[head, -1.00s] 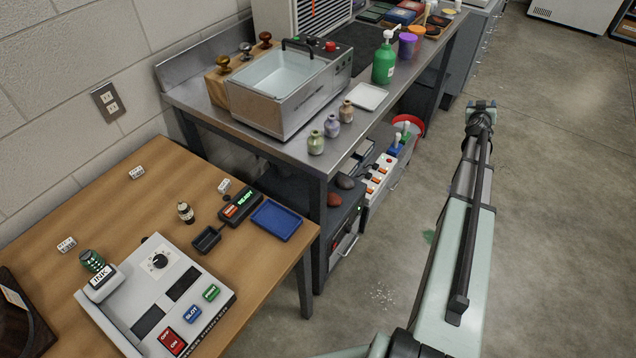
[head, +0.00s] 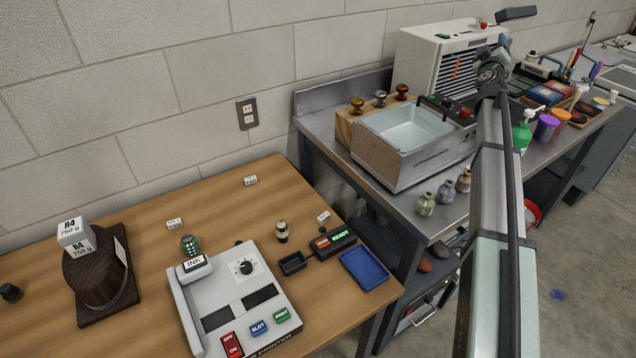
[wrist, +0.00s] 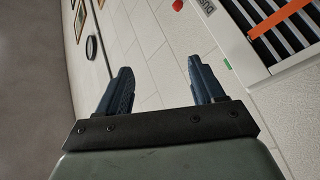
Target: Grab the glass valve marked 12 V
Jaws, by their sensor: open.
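A small glass valve (head: 282,231) with a dark base stands upright on the wooden table (head: 120,215), behind the grey printer, in the head view. Any marking on it is too small to read. Small white tags lie around the table, one (head: 323,217) to the right of the valve and one (head: 174,223) to its left; their print is not legible. My gripper (wrist: 162,85) is open and empty in the wrist view, its two dark fingers apart before a pale wall. My arm reaches over the steel bench, well right of the valve. The valve is not in the wrist view.
The grey printer (head: 246,302) with a green ink cylinder (head: 190,243) stands before the valve. A small black tray (head: 293,262), a READY box (head: 333,241) and a blue tray (head: 364,268) sit to its right. A weight stand (head: 98,275) is far left. The steel bench holds a water bath (head: 412,150).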

